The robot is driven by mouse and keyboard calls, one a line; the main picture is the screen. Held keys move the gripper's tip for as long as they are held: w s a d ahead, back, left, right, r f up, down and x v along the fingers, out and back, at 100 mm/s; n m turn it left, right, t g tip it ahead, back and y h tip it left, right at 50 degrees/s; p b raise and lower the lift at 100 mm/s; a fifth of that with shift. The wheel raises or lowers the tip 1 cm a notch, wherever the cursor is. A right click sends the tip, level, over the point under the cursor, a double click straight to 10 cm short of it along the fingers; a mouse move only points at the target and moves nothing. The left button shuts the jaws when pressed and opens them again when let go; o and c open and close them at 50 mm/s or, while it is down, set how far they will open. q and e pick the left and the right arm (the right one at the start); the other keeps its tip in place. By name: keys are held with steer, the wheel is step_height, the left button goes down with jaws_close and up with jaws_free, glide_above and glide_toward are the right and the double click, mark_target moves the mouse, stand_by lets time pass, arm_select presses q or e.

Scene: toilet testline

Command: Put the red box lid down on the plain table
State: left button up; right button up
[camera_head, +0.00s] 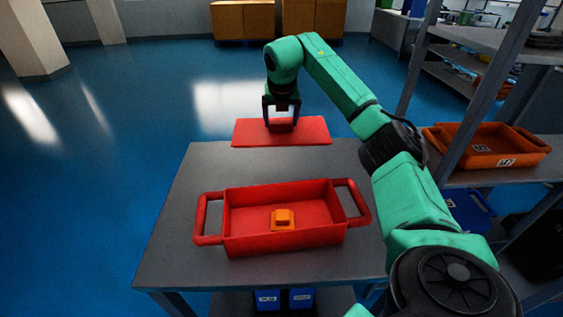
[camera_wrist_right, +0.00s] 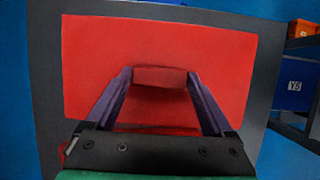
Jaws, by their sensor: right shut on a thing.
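The red box lid (camera_head: 310,131) is a flat red plate with a raised handle. In the head view it is level at the far edge of the plain grey table (camera_head: 180,230); I cannot tell whether it touches the top. My right gripper (camera_head: 281,122) points down and is shut on the lid's handle. The right wrist view shows the lid (camera_wrist_right: 220,60) with the fingers (camera_wrist_right: 160,85) on both sides of the handle. The open red box (camera_head: 235,242) stands on the near part of the table, with an orange piece (camera_head: 283,219) inside. My left gripper is not in view.
A grey shelf rack (camera_head: 500,176) stands at the right, with an orange tray (camera_head: 490,150) on it. Blue bins (camera_head: 285,298) sit below the table. Bare tabletop shows between the lid and the box.

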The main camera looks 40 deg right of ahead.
mark_target(282, 131)
steer(key=f, duration=0.6)
steer(key=shift+w+d+f, duration=0.15)
steer(key=shift+d+f, duration=0.15)
step_height(282, 131, down, 7)
steer(key=shift+a+r, duration=0.1)
steer(key=shift+w, duration=0.1)
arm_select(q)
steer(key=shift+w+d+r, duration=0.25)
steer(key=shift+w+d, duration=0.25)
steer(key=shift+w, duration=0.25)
